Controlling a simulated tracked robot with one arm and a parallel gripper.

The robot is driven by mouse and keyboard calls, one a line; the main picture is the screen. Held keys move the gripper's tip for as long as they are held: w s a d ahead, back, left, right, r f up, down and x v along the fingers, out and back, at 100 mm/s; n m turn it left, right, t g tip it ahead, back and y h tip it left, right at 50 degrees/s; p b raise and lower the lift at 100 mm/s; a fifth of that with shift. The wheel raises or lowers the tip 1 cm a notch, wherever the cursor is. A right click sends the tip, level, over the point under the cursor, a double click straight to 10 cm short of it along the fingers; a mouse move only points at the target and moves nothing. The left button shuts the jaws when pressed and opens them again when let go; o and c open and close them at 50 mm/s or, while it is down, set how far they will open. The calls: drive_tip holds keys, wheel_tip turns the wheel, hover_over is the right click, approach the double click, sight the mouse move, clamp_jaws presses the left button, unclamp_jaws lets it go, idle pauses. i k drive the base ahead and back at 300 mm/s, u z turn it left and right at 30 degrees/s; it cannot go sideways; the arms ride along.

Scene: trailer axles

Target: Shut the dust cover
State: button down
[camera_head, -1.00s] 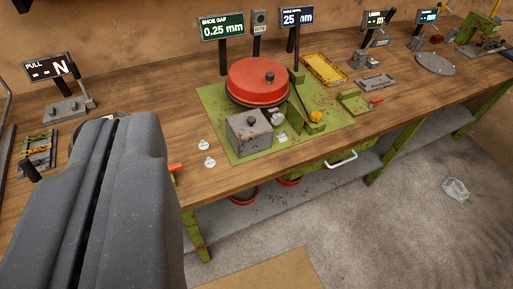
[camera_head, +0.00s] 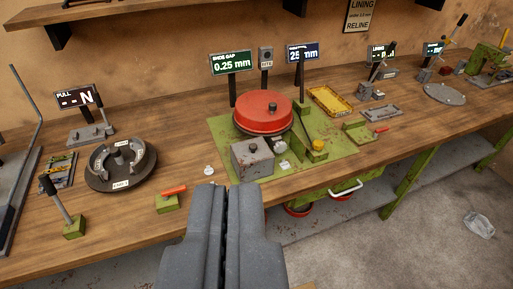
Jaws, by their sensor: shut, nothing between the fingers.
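I cannot tell for certain which part is the dust cover. A grey metal box (camera_head: 252,160) with a small knob stands in front of the red piece. My gripper (camera_head: 222,190) is shut and empty at the bottom middle. In the picture its tips lie just below the green plate, apart from everything.
A dark round brake assembly (camera_head: 121,164) lies on the left, near a green block with a red handle (camera_head: 168,200) and a lever (camera_head: 60,205). A yellow tray (camera_head: 328,101) is right of the plate. Display signs line the back. Bare wood (camera_head: 120,228) shows at front left.

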sight(252, 159)
drive_tip(key=z, duration=0.05)
drive_tip(key=i, duration=1)
drive_tip(key=u, duration=0.05)
